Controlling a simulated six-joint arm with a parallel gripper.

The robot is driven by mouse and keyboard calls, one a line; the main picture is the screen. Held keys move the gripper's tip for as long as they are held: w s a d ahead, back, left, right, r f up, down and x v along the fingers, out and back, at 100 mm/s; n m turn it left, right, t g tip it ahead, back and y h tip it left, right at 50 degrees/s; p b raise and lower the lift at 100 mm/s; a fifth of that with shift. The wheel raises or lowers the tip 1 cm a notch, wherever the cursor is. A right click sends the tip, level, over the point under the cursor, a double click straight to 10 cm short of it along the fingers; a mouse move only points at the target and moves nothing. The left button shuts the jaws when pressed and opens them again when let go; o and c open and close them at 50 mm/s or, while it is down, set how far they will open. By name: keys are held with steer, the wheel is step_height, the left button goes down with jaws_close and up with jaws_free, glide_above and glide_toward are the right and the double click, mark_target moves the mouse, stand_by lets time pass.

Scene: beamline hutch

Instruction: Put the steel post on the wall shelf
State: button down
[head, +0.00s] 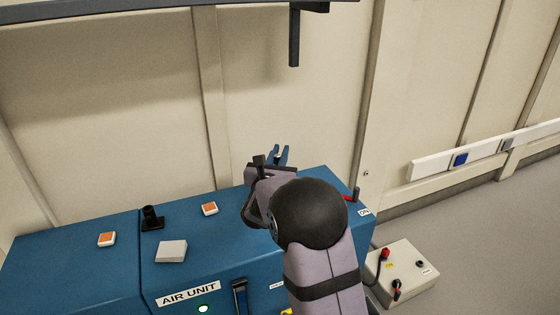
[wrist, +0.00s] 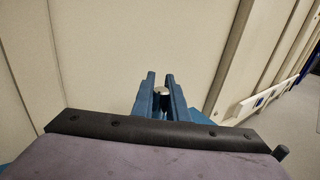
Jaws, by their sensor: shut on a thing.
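The steel post (wrist: 161,91) shows in the wrist view as a small shiny round top with a dark body below, between my gripper's two blue fingers. My gripper (head: 279,153) is shut on it, above the back of the blue air unit. My own arm hides most of the gripper and the post in the head view. The wall shelf (head: 140,13) is a dark board along the top edge of the head view, with a dark bracket (head: 294,40) hanging below it. The shelf is higher than my gripper, and its top surface cannot be seen.
The blue air unit (head: 190,262) carries a black holder (head: 152,217), a grey block (head: 171,251), two orange-topped pieces (head: 209,209) (head: 106,239) and a red lever (head: 350,197). A control box (head: 402,275) stands on the floor at right. The wall between unit and shelf is clear.

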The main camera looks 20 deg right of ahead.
step_height(320, 180, up, 5)
steer(key=shift+f+p, duration=0.1)
steer(key=shift+p, duration=0.6)
